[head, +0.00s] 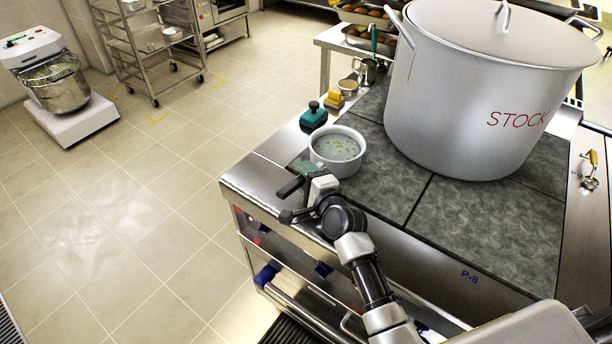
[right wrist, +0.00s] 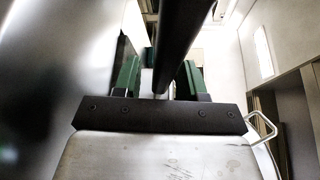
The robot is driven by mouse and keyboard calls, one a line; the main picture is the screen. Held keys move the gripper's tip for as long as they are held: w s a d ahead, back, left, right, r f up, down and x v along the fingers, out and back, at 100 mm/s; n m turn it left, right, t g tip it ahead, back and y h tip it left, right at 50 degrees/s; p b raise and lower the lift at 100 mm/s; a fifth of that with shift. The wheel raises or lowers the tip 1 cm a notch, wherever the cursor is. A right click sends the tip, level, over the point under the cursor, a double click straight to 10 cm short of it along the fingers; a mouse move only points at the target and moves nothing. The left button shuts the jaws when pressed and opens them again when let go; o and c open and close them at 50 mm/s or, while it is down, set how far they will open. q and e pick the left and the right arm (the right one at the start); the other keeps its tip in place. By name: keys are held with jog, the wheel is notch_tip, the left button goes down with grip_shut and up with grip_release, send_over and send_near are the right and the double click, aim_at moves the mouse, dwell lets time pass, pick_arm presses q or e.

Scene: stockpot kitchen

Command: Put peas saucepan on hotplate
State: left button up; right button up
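The peas saucepan (head: 337,152) is a small white pot with pale liquid and green peas in it. It stands upright at the left part of the dark stovetop, beside the big stockpot. My right gripper (head: 296,193) is at its near left side, over the counter's edge. In the right wrist view a black bar (right wrist: 182,45), apparently the pan's handle, runs between the green-padded fingers (right wrist: 160,80). A gap shows beside the bar, so the fingers look open around it. The grey hotplate surface (head: 390,183) shows as dark square plates. My left gripper is not in view.
A large steel stockpot (head: 470,95) marked STOCK fills the back of the plates. A teal-and-black item (head: 313,115) and a yellow one (head: 334,98) stand behind the saucepan. The front right plate (head: 487,228) is bare. A mixer (head: 58,85) stands on the floor at left.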

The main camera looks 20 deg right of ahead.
jog(key=shift+r, duration=0.15)
jog(key=v, duration=1.2)
jog(key=shift+b, duration=0.35)
